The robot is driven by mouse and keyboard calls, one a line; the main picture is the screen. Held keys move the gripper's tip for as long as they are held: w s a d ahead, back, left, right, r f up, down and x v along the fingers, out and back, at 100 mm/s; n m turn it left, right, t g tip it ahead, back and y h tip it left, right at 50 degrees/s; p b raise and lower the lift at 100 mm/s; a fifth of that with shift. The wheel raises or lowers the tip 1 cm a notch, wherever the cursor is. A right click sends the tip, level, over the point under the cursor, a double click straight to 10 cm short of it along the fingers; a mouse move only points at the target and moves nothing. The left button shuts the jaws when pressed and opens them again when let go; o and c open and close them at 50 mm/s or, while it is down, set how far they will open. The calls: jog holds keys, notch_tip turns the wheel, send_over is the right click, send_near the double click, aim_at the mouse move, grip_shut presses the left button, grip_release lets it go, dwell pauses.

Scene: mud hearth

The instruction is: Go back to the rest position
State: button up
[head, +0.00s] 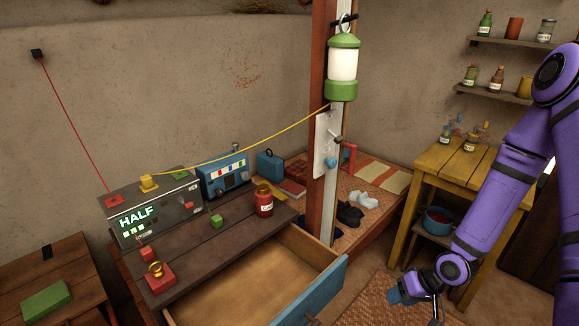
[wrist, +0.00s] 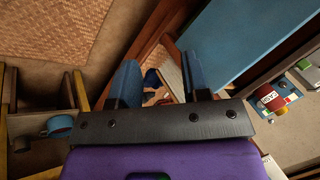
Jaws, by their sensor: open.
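My purple arm comes in from the right in the head view. My gripper (head: 404,288) hangs low, to the right of the open drawer and apart from it. In the wrist view my gripper (wrist: 160,82) shows two blue fingers spread apart with nothing between them. Part of the gripper is hard to make out in the head view.
The drawer (head: 250,275) stands pulled out and looks empty; its blue front (head: 322,290) is left of my gripper. A yellow table (head: 462,165) stands behind my arm, with a blue pot (head: 438,220) on its lower shelf. A post (head: 322,190) rises beyond the drawer.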

jog(key=w+d+r+t+h, duration=0.1)
jog(key=d+r+h, duration=0.2)
jog(key=r, duration=1)
jog(key=w+d+r+t+h, duration=0.15)
jog(key=d+r+h, duration=0.25)
jog(key=r, duration=0.9)
jog(key=s+a+r, duration=0.3)
jog(key=s+r, duration=0.6)
jog(key=r, duration=0.1)
jog(key=s+a+r+m+y, duration=0.1)
jog(key=s+a+r, duration=0.2)
jog(key=s+r, duration=0.6)
jog(key=shift+s+r+t+y, duration=0.3)
jog(key=shift+s+r+t, duration=0.1)
jog(key=shift+r, duration=0.55)
